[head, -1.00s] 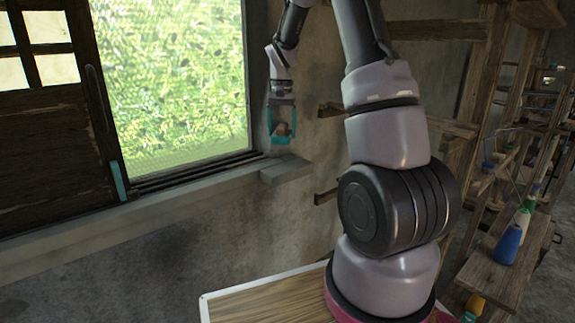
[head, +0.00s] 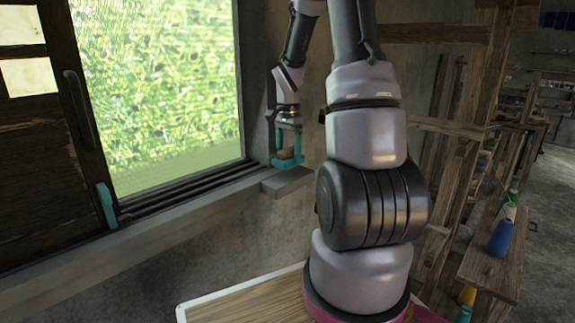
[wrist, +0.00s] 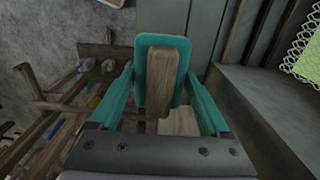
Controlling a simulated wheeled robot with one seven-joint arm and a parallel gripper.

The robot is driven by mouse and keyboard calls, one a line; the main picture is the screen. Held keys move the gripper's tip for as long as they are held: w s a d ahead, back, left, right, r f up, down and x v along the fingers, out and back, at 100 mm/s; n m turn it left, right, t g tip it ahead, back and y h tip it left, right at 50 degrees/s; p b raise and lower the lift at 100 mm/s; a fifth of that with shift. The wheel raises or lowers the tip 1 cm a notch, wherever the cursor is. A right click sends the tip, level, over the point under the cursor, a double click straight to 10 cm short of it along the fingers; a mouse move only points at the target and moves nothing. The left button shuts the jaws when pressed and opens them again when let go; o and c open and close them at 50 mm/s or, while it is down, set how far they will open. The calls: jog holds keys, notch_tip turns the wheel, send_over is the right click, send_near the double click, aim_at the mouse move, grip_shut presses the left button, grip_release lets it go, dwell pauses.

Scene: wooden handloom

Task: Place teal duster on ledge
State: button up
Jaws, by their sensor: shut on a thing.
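The teal duster, a teal pad with a wooden handle block (wrist: 160,82), is between the fingers of my gripper (wrist: 158,92). In the wrist view the two teal fingers close in from either side. In the head view my gripper (head: 288,150) hangs pointing down with the duster at its tips, the brown handle (head: 286,154) showing between the fingers. A grey slab-like ledge (head: 284,183) juts out at the right end of the window sill, directly below the duster. The duster's bottom is at or just above the slab; I cannot tell whether they touch.
The long window sill (head: 150,222) runs left from the slab. A dark window sash (head: 45,150) carries a small teal piece (head: 107,205). My arm stands close on the right. Wooden loom beams and a bench with a blue cone (head: 501,238) are at far right.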

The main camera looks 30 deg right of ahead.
aim_at(289, 149)
jog(key=shift+f, duration=1.75)
jog(key=o, duration=1.3)
jog(key=shift+f, duration=0.15)
notch_tip(289, 149, up, 12)
jog(key=shift+r, duration=0.1)
jog(key=s+a+r+n+t, duration=0.2)
jog(key=s+a+r+n, duration=0.1)
jog(key=s, duration=0.4)
jog(key=s+a+r+n+t+y, duration=0.1)
jog(key=s+a+r+n+t, duration=0.1)
jog(key=s+a+r, duration=0.4)
jog(key=s+a+r+n+t+y, duration=0.1)
jog(key=s+a+r+n+t, duration=0.2)
jog(key=s+a+r+n, duration=0.1)
jog(key=shift+s+a+r+n, duration=0.15)
jog(key=shift+s+r, duration=0.25)
jog(key=shift+s, duration=0.25)
jog(key=shift+s+a+r+n, duration=0.1)
jog(key=shift+s+r+n, duration=0.1)
jog(key=shift+s+r, duration=0.3)
jog(key=shift+s+a+r+n, duration=0.15)
jog(key=shift+s+r, duration=0.15)
jog(key=shift+s, duration=0.45)
